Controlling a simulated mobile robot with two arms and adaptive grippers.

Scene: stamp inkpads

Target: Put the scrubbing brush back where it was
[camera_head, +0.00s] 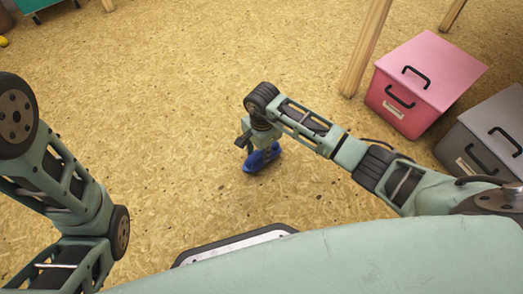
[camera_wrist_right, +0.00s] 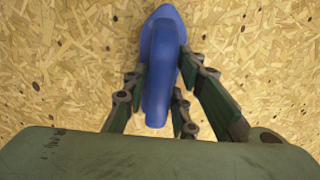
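The scrubbing brush (camera_head: 263,158) is blue and is low over or on the wood-chip board floor, near the middle of the head view. In the right wrist view the brush (camera_wrist_right: 160,50) points away from me, its long blue body between the fingers. My right gripper (camera_head: 257,143) is directly above it, pointing down. In the wrist view the gripper's fingers (camera_wrist_right: 161,82) press against both sides of the brush, so it is shut on it. I cannot tell whether the brush touches the floor. My left arm shows at the left edge, but its gripper is out of view.
A pink box (camera_head: 432,70) with black handles stands at the upper right. A grey box (camera_head: 490,135) stands next to it, near a wooden leg (camera_head: 367,48). A green thing (camera_head: 38,4) and a yellow object (camera_head: 3,41) are at the upper left. The floor around the brush is clear.

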